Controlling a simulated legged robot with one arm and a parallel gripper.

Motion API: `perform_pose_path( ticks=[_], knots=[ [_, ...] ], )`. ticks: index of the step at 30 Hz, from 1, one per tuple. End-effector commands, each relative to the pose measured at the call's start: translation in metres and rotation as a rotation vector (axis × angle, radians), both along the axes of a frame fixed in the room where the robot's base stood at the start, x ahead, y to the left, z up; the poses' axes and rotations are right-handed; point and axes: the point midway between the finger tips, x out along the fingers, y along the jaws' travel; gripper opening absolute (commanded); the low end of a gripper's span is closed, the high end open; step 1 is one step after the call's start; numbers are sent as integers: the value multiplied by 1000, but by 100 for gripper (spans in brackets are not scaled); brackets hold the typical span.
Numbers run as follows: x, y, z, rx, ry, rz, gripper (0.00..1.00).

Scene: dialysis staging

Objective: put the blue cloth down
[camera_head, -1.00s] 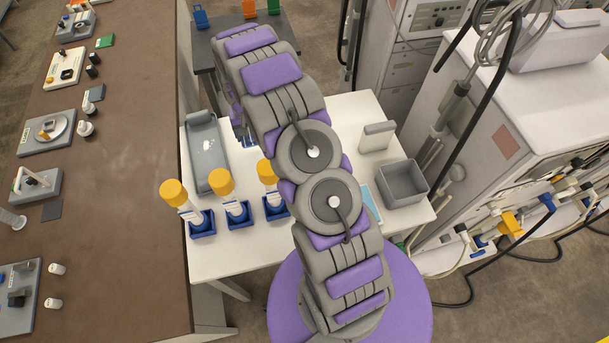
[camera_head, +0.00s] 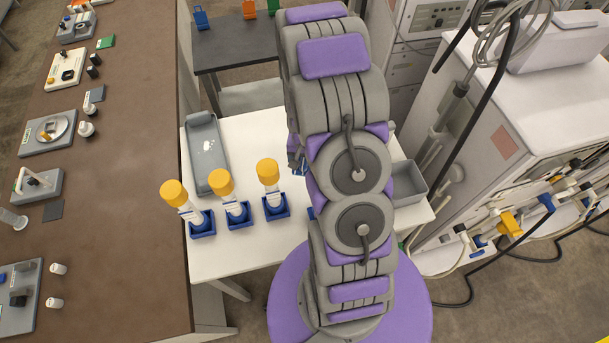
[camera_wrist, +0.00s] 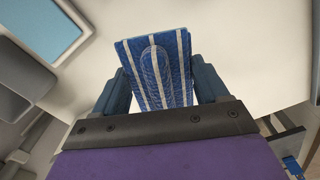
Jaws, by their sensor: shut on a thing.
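The blue cloth (camera_wrist: 182,62) has white stripes and hangs folded between the jaws of my gripper (camera_wrist: 160,78) in the wrist view. The gripper is shut on it, over the white table (camera_wrist: 235,50). In the head view my arm hides most of the gripper and cloth; only a small blue patch shows at the arm's left edge. A light blue panel with a pale rim (camera_wrist: 40,28) lies at the upper left of the wrist view, apart from the cloth. I cannot tell how high the cloth is above the table.
Several yellow-capped bottles (camera_head: 222,183) stand in blue holders along the white table's front left. A grey tray (camera_head: 205,150) lies behind them. A grey bin (camera_head: 408,180) stands at the table's right. The table (camera_head: 255,130) is clear between the tray and my arm.

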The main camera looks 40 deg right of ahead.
Motion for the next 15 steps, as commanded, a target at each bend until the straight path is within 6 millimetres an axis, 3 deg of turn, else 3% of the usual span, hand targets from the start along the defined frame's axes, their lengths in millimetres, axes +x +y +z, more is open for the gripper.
perform_pose_path(
  ticks=[9, 15],
  knots=[
    [-1, 1, -46, 3, 4, 1, 49],
    [-1, 1, -58, 3, 4, 1, 49]
  ],
)
